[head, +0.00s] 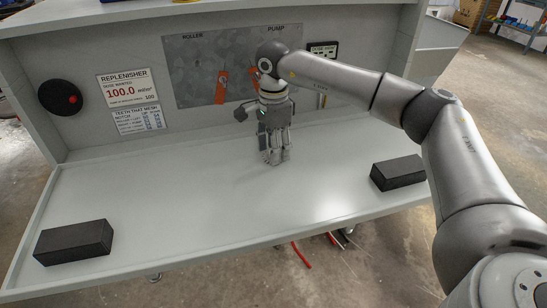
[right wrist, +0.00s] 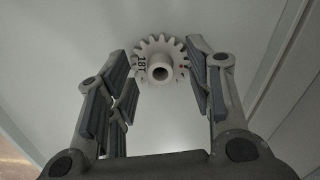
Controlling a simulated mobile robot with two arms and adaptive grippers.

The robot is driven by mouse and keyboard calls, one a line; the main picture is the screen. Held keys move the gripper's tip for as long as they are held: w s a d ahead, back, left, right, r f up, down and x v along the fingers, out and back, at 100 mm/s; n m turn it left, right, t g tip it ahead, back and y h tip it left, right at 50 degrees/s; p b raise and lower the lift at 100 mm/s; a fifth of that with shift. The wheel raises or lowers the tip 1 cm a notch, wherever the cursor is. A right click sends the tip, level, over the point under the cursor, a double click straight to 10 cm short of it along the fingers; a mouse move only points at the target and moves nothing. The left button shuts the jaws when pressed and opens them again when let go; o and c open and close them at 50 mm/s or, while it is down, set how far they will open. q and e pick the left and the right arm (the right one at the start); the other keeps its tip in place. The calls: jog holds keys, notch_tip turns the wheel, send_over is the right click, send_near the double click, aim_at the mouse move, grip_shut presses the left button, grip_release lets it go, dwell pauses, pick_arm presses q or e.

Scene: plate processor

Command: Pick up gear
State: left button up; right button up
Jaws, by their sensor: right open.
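A white toothed gear (right wrist: 160,60) with a raised hollow hub shows in the right wrist view, marked "18T" on its face. It lies on the pale worktop, between and just beyond the fingertips of my right gripper (right wrist: 160,85). The gripper is open, with one finger on each side of the gear; I cannot tell whether either touches it. In the head view my right gripper (head: 275,157) points down at the worktop, and it hides the gear there. My left gripper is not in view.
Black blocks stand on the worktop (head: 190,220) at the left (head: 73,242) and right (head: 398,173). The back panel carries a red button (head: 73,98), a replenisher sign (head: 128,88), a teeth chart (head: 139,121) and red tags (head: 221,88). The worktop's middle front is clear.

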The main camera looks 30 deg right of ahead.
jog(key=shift+f, duration=0.1)
jog(key=c, duration=1)
